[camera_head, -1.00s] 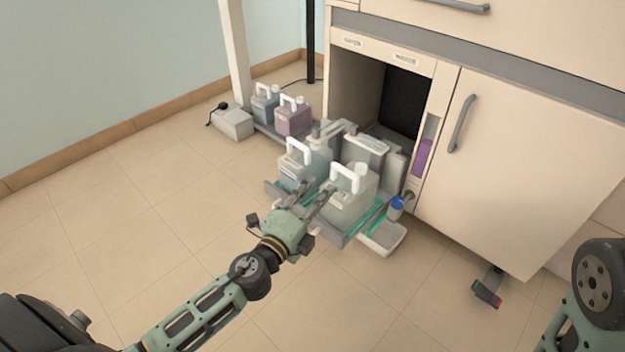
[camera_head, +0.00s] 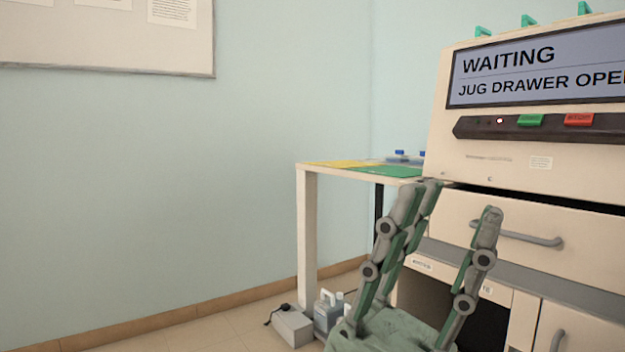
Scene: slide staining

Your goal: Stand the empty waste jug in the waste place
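My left gripper (camera_head: 457,203) stands raised in front of the cabinet, fingers pointing up and spread apart, with nothing between them. Low in the view, a grey jug (camera_head: 327,314) with a white handle stands on the floor side, left of my gripper; its lower part is cut off or hidden. I cannot tell whether it is the waste jug. The dark cabinet opening (camera_head: 482,327) shows partly behind my fingers. The pulled-out jug drawer and its waste place are out of view. My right gripper is not in view.
The machine's screen (camera_head: 540,72) reads "WAITING" and "JUG DRAWER OPE", cut off at the edge. A side table (camera_head: 307,220) with yellow and green mats stands left of the cabinet. A grey box (camera_head: 292,328) sits by its leg. The left wall side is free.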

